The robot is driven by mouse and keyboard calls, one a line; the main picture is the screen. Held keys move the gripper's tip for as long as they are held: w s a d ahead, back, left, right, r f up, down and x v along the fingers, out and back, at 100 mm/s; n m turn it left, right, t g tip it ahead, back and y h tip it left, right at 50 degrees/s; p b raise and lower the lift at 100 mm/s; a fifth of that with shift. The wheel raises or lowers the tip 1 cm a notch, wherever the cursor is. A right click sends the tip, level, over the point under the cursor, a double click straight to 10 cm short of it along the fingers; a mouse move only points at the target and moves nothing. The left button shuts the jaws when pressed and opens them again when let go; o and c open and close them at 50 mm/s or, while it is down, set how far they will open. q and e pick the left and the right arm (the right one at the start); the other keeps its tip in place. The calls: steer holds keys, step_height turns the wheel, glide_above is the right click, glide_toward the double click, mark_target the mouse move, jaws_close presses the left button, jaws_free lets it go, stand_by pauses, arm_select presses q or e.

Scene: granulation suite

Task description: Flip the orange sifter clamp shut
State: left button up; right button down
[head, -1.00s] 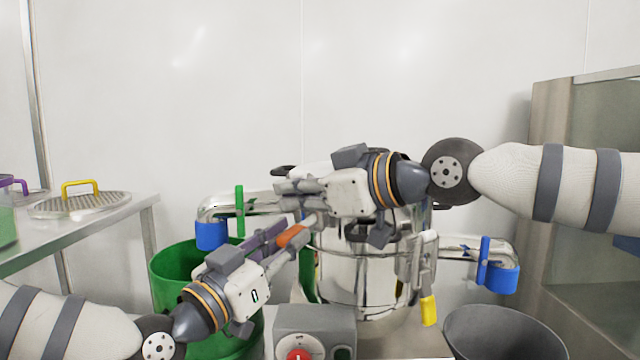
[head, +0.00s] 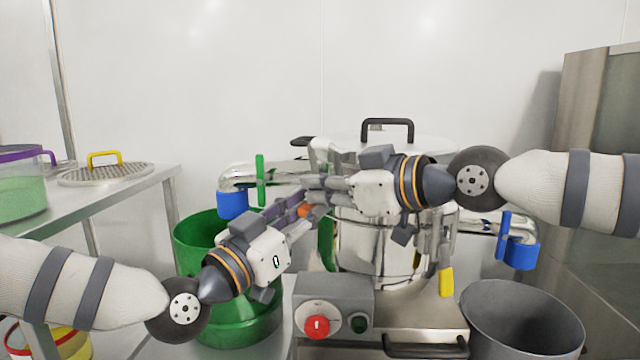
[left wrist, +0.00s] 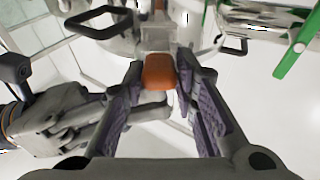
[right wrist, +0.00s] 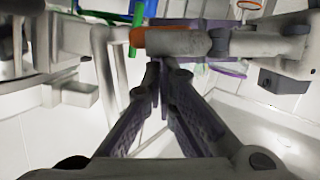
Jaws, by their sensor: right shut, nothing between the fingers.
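The orange clamp handle (head: 304,211) is at the front left of the steel sifter (head: 375,245), partly hidden by my grippers. In the left wrist view the orange handle (left wrist: 158,72) lies between the fingertips of my left gripper (left wrist: 160,66). These fingers are apart, close to the handle's sides; I cannot tell if they touch it. My right gripper (head: 310,188) comes in from the right. In the right wrist view its fingertips (right wrist: 164,66) are together and empty, just short of the orange handle (right wrist: 138,38) and a grey finger across it. The clamp's latch is hidden.
A green bin (head: 200,240) stands left of the sifter, a grey bin (head: 525,320) at right front. A yellow clamp handle (head: 446,282) hangs at the sifter's right. Pipes with blue ends flank it.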

arm_select(q)
steer(key=shift+o, duration=1.3)
steer(key=shift+r, duration=0.1)
arm_select(e)
steer(key=shift+f, duration=0.35)
